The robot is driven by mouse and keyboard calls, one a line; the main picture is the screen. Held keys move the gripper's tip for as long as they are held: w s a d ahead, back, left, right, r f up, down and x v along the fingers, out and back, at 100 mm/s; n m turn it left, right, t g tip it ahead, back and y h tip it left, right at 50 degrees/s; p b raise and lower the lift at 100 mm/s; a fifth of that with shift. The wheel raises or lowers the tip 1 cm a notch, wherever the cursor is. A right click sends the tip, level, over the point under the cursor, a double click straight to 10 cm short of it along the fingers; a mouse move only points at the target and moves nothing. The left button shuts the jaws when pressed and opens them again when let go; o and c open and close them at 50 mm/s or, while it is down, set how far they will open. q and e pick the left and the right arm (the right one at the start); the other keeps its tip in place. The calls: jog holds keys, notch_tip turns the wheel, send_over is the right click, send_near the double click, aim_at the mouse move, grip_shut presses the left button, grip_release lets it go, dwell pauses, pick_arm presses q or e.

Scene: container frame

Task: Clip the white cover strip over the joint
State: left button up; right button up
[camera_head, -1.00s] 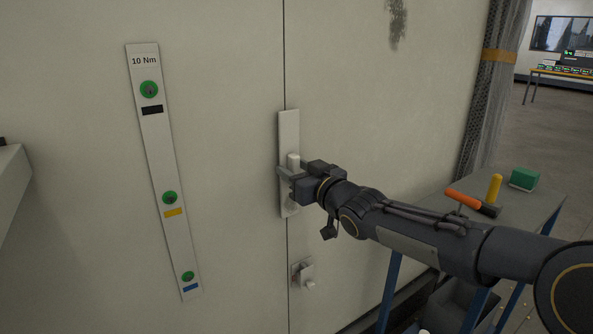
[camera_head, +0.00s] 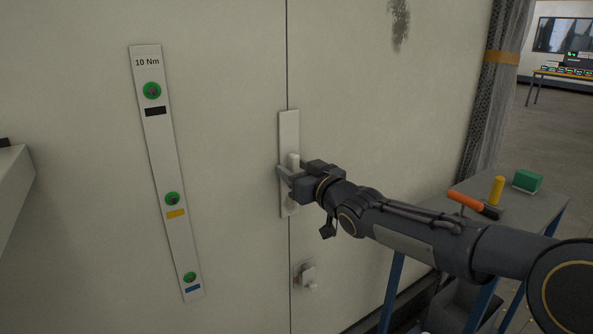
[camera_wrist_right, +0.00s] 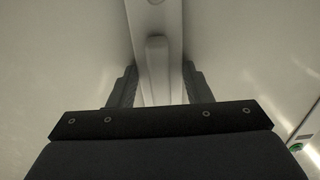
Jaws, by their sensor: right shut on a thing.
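The white cover strip (camera_head: 289,135) is upright against the wall panels, lying along the vertical joint (camera_head: 288,60). It hides the joint behind it. My right gripper (camera_head: 291,172) is shut on the raised grip in the middle of the strip. The right wrist view shows the strip (camera_wrist_right: 155,15) and its grip (camera_wrist_right: 157,70) between my two fingers (camera_wrist_right: 158,88). I cannot tell whether the strip is seated flush on the wall. My left gripper is not in view.
A strip marked "10 Nm" (camera_head: 146,125) with green round fittings is on the left panel. A small latch-like fitting (camera_head: 306,275) sits low beside the joint. A table (camera_head: 535,207) at right bears an orange-handled tool (camera_head: 466,199), a yellow cylinder (camera_head: 497,189) and a green block (camera_head: 528,180).

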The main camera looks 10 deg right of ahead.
jog(key=o, duration=1.2)
jog(key=shift+c, duration=0.2)
